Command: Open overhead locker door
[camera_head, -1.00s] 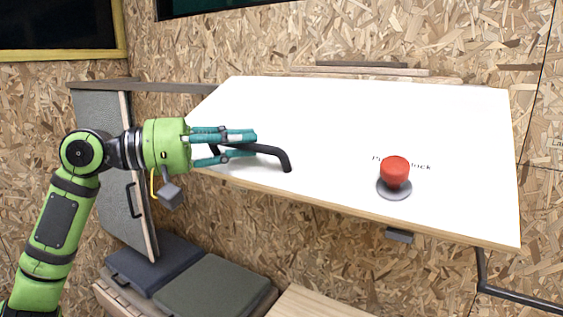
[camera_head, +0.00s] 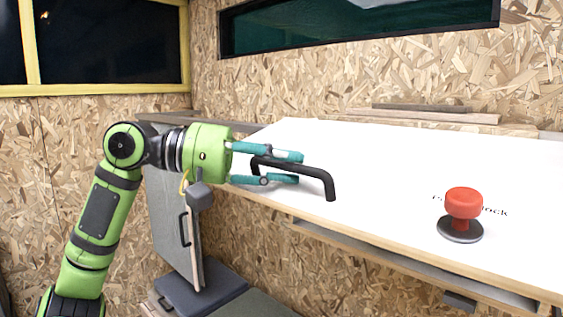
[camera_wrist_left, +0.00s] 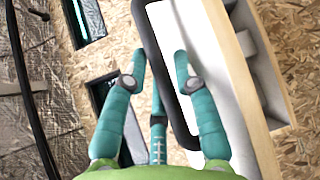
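The white locker door (camera_head: 390,165) slopes across the right of the head view, with a wooden front edge. A black bar handle (camera_head: 325,178) stands up from its left part. A red push knob (camera_head: 464,203) on a dark round base stands to the right, partly covering printed lettering. My left gripper (camera_head: 284,168) reaches in from the left with its teal fingers apart, one above and one below the handle bar. In the left wrist view the handle (camera_wrist_left: 153,55) runs between the open fingers (camera_wrist_left: 160,72); contact cannot be told. My right gripper is out of view.
A grey cabinet door (camera_head: 172,222) with a small handle hangs below my left arm. Dark cushions (camera_head: 205,285) lie beneath it. A long dark window (camera_head: 350,25) is in the chipboard wall. A strip of frame (camera_head: 375,255) shows under the locker door's front edge.

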